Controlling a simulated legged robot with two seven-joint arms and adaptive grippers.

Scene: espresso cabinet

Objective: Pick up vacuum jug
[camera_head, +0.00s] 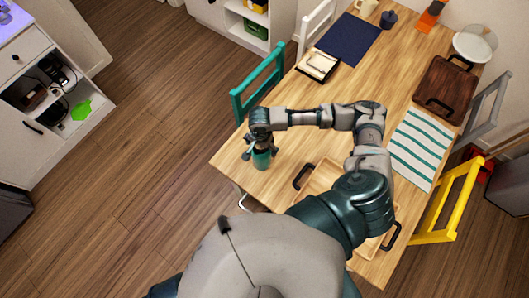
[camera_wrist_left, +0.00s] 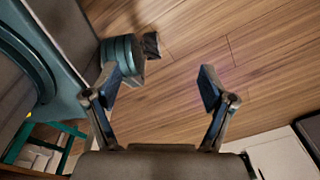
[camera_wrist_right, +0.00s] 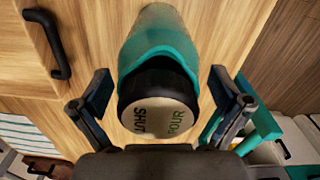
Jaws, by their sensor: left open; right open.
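The vacuum jug (camera_head: 262,159) is teal and stands near the left edge of the wooden table. In the right wrist view the jug (camera_wrist_right: 160,65) shows its black rim and cream lid lettered SHUT and POUR. My right gripper (camera_head: 261,149) is over the jug's top. In the right wrist view its fingers are open, one on each side of the lid, with visible gaps. The gripper partly hides the jug in the head view. My left gripper (camera_wrist_left: 160,85) is open and empty above the wooden floor; the head view does not show it.
A light wooden tray (camera_head: 318,176) with black handles lies right of the jug, partly behind my arm. A dark tray (camera_head: 445,90), a striped cloth (camera_head: 419,148) and a navy mat (camera_head: 347,39) lie farther off. A teal chair (camera_head: 259,83) stands at the table's edge.

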